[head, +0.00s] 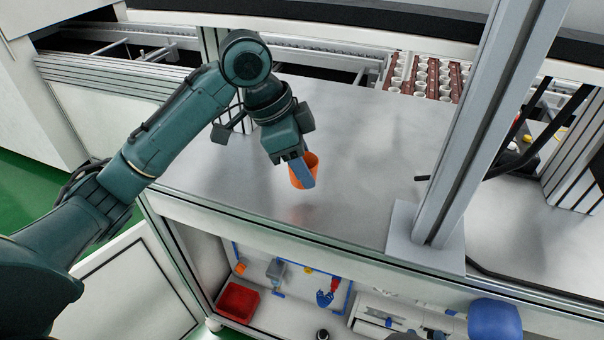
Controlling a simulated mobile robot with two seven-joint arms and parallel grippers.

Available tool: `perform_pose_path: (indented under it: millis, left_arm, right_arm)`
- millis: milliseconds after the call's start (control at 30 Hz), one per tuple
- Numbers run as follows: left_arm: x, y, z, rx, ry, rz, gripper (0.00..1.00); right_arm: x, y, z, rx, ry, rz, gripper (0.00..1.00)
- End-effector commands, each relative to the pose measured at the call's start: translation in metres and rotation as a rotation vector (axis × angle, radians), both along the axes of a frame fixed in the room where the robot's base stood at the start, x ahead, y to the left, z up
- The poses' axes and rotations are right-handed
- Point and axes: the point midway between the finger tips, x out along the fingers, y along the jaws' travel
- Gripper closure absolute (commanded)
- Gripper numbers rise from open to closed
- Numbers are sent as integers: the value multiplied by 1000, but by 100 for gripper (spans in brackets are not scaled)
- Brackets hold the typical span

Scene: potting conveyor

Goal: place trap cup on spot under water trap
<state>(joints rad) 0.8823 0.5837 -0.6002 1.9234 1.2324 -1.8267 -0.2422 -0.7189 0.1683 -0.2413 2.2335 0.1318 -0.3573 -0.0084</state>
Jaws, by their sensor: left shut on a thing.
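An orange cup (296,178), which looks like the trap cup, is held by my left gripper (304,174). The gripper is shut on the cup, and one finger covers part of its front. The cup appears upright and over the metal worktop (365,150); a soft reflection shows below it, and I cannot tell whether it touches the surface. I cannot make out the water trap or the spot under it for sure. My right gripper is not in view.
A metal post (480,130) with a base plate stands at the worktop's front right. Trays of white pots (422,77) sit at the back. Below, a shelf holds a red bin (238,301) and small tools. The worktop around the cup is clear.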

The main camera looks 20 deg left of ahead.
Motion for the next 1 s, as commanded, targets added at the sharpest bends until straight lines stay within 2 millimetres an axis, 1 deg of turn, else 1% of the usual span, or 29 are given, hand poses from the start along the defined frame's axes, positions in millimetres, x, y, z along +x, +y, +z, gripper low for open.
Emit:
perform_pose_path:
  millis: [33,133,200,300,567,600,833,1000]
  left_arm:
    - [-1,0,-8,1,4,1,76]
    - [-1,1,-24,0,5,-1,76]
    - [-1,1,-32,1,5,-1,76]
    - [-1,1,-33,0,2,-1,76]
    - [-1,1,-34,0,3,-1,76]
    - [-1,1,-35,0,3,-2,52]
    - [-1,1,-35,0,2,-2,34]
    - [-1,1,-34,0,2,-2,33]
  right_arm:
    - [0,0,-2,0,-3,-1,64]
    - [1,-1,-1,-2,-15,-3,64]
    - [1,-2,3,-1,-28,-6,64]
    - [-2,-4,6,1,-33,-11,64]
    - [-3,-5,6,-1,-26,-12,64]
    - [-3,-5,4,-2,-23,-12,64]
    - [-3,-4,2,-3,-17,-10,64]
    - [-3,-3,2,-2,-18,-8,64]
